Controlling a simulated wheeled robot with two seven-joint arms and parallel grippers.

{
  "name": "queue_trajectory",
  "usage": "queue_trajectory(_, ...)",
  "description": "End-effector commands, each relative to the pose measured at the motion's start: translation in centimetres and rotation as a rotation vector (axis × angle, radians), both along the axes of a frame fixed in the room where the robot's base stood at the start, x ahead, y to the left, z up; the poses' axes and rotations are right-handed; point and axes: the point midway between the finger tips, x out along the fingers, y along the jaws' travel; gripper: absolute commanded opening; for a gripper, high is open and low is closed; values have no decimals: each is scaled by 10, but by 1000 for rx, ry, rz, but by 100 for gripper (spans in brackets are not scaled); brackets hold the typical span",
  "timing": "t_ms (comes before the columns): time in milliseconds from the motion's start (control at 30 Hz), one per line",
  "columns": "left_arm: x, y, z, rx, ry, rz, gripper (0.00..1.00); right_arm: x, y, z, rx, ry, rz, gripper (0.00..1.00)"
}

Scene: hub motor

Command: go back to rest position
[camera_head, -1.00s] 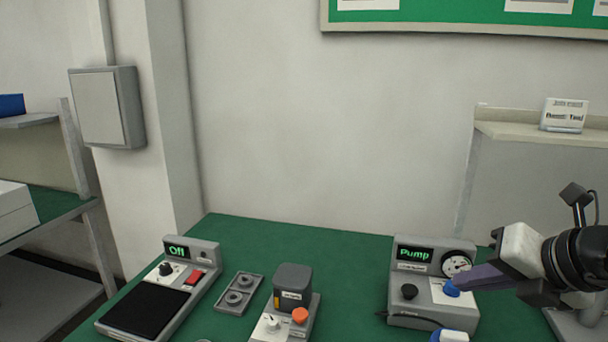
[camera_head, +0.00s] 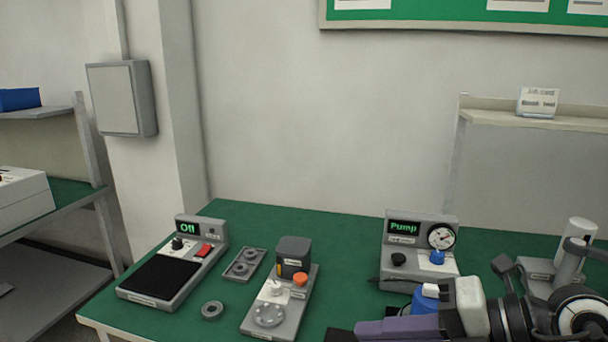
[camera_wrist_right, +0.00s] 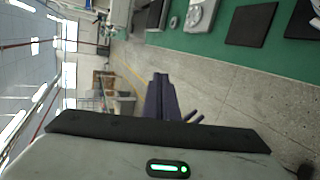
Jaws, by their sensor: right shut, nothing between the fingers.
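My right gripper (camera_head: 372,330) is at the bottom right of the head view, low at the near side of the table, its purple-grey fingers pointing left. It is shut and empty; the shut fingers also show in the right wrist view (camera_wrist_right: 160,100), with open floor beyond them. The pump unit (camera_head: 420,250), with a lit "Pump" display, a round gauge and a blue button, stands on the green table (camera_head: 340,225) behind the gripper. My left gripper is not in view.
A unit showing "Off" (camera_head: 172,277), a tray with two rings (camera_head: 244,264), a loose ring (camera_head: 212,310) and a grey station with an orange knob (camera_head: 290,290) stand to the left. A blue-and-white object (camera_head: 426,298) is close behind my right gripper.

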Motion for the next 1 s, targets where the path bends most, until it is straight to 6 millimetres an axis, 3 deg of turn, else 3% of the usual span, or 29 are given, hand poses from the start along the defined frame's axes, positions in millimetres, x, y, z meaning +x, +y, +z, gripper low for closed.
queue_trajectory(33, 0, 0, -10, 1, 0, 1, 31, -10, 20, -10, 138, 45, 23, 0)
queue_trajectory(133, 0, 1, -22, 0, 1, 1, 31, -19, 45, -8, 471, 127, -2, 0)
queue_trajectory(200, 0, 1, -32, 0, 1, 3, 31, -11, 43, -12, 723, 204, -107, 0)
queue_trajectory(267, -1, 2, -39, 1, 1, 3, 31, 1, 30, -28, 910, 282, -247, 0)
queue_trajectory(400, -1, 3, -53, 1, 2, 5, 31, 22, -19, -114, 1182, 490, -663, 0)
queue_trajectory(567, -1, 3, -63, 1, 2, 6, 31, 6, -53, -219, 1255, 701, -1030, 0)
queue_trajectory(667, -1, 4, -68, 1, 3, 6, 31, -20, -63, -282, 1249, 834, -1225, 0)
queue_trajectory(800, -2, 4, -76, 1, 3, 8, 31, -72, -66, -361, 1197, 1030, -1461, 0)
queue_trajectory(900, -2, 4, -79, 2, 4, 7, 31, -110, -62, -401, 1147, 1154, -1584, 0)
queue_trajectory(1000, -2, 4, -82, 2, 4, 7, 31, -138, -57, -426, 1108, 1245, -1660, 0)
